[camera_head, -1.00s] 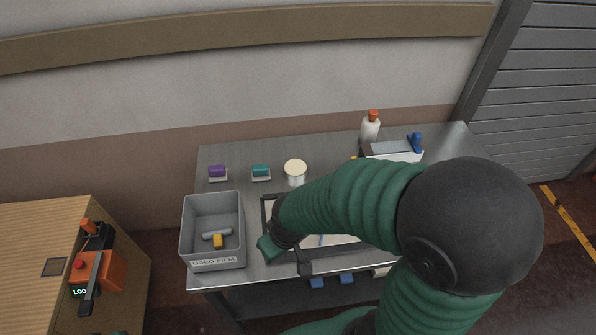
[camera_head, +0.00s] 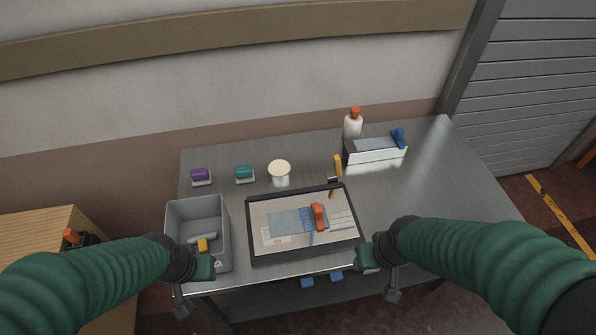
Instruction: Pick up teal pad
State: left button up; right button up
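The teal pad (camera_head: 244,172) is a small block on a pale base at the back left of the steel table (camera_head: 420,190). It lies between a purple pad (camera_head: 201,174) and a round cream tub (camera_head: 280,168). Neither gripper touches it. My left gripper (camera_head: 204,268) is at the front of the grey bin, hiding part of its front wall. My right gripper (camera_head: 367,257) is by the front right corner of the black-framed tray. I cannot tell whether either gripper's fingers are open or shut.
The grey bin (camera_head: 182,222) holds a yellow piece and a pale roll. The tray (camera_head: 252,238) holds film, cards and an orange-handled tool (camera_head: 318,215). A yellow-handled tool (camera_head: 338,165), white bottle (camera_head: 353,125) and white box (camera_head: 376,156) stand behind. The table's right side is clear.

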aim_at(243, 174)
jog(key=i+l+z, duration=0.1)
jog(key=i+z, duration=0.65)
jog(key=k, duration=0.1)
